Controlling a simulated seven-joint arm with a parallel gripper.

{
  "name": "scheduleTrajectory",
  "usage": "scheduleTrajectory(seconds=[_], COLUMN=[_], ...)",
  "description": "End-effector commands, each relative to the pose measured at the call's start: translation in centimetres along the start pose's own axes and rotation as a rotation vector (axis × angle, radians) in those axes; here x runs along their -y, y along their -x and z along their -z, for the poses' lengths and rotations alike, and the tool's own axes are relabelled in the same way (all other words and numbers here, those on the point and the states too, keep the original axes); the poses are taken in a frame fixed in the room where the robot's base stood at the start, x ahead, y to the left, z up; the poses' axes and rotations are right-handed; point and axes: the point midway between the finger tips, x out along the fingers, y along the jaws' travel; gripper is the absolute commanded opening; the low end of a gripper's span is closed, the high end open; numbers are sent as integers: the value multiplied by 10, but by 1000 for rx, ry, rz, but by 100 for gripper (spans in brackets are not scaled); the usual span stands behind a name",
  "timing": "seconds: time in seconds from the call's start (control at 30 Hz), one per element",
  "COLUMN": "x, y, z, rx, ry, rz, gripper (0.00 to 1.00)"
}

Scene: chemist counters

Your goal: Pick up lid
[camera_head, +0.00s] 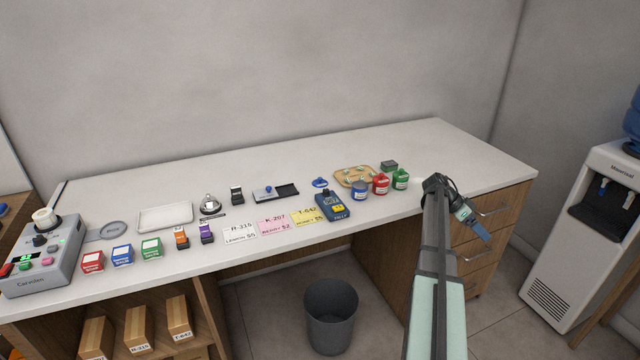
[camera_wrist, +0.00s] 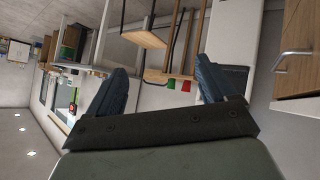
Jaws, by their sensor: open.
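A small blue lid (camera_head: 320,182) with a knob lies on the white counter, right of centre in the head view. A blue jar (camera_head: 359,190), a red jar (camera_head: 381,184) and a green jar (camera_head: 400,179) stand to its right. The red and green jars seem to have lids on; the blue jar's top is too small to tell. My gripper (camera_head: 482,232) is off the counter's front right edge, well right of the lid. In the wrist view my gripper's two blue fingers (camera_wrist: 160,88) are spread, with nothing between them. The lid is not in the wrist view.
A wooden tray (camera_head: 345,183) with small items lies behind the jars. A stamp pad (camera_head: 287,190) lies to the left. The counter (camera_head: 440,150) is clear at the back right. Drawers (camera_head: 495,230) are beside my gripper.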

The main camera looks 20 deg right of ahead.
Motion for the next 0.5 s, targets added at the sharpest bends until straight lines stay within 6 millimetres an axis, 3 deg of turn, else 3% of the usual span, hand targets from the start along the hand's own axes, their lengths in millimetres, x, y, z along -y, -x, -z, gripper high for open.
scheduleTrajectory(seconds=[0.13, 0.5], x=[6, 20], y=[37, 166], z=[7, -44], rx=[59, 321], ry=[-45, 5], rz=[21, 126], gripper=[84, 84])
